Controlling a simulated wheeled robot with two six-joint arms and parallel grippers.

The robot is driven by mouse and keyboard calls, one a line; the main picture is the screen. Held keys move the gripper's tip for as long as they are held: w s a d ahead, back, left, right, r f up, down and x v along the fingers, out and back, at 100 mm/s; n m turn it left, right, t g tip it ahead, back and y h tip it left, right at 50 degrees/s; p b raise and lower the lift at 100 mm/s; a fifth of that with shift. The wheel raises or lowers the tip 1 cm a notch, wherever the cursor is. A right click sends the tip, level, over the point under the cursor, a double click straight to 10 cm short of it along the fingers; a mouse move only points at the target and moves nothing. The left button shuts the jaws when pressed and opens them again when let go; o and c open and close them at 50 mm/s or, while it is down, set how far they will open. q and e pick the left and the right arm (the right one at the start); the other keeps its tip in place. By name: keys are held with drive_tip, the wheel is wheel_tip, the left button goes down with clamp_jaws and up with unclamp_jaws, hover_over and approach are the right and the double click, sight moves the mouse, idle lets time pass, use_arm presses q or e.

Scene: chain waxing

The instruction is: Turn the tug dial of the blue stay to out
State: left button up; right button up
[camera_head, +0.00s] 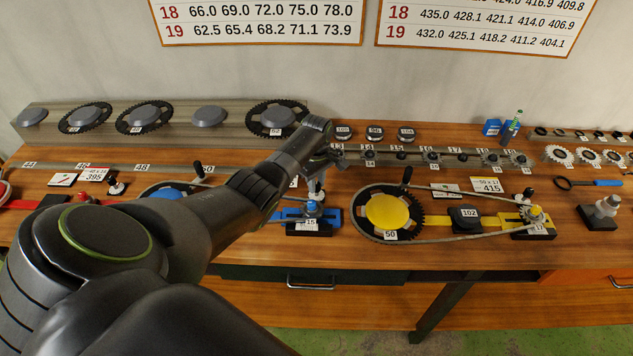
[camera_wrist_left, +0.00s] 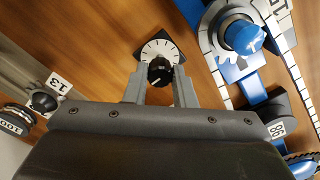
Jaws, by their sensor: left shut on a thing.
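The tug dial (camera_wrist_left: 153,47) shows in the left wrist view as a white disc with dark tick marks on a dark square base. Its black knob (camera_wrist_left: 159,70) sits between the fingers of my left gripper (camera_wrist_left: 159,84), which is shut on it. A white line marks the knob; the words on the dial are too small to read. The blue stay (camera_wrist_left: 220,15) lies to the right of the dial, with a round blue cap (camera_wrist_left: 243,37).
A yellow disc with a chainring (camera_head: 388,211) and chain stands right of the blue stay. A blue disc (camera_head: 167,193) is partly behind my left arm. A rail of small sprockets (camera_head: 432,155) runs behind. Bare wood (camera_head: 380,262) lies along the front.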

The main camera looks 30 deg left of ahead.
sight(317, 184)
use_arm(q)
drive_tip(key=shift+w+r, duration=0.1)
drive_tip(key=o, duration=1)
wheel_tip(317, 184, up, 17)
drive_tip(key=shift+r+b, duration=0.2)
drive_tip(key=shift+b, duration=0.7)
drive_tip(key=shift+f, duration=0.1)
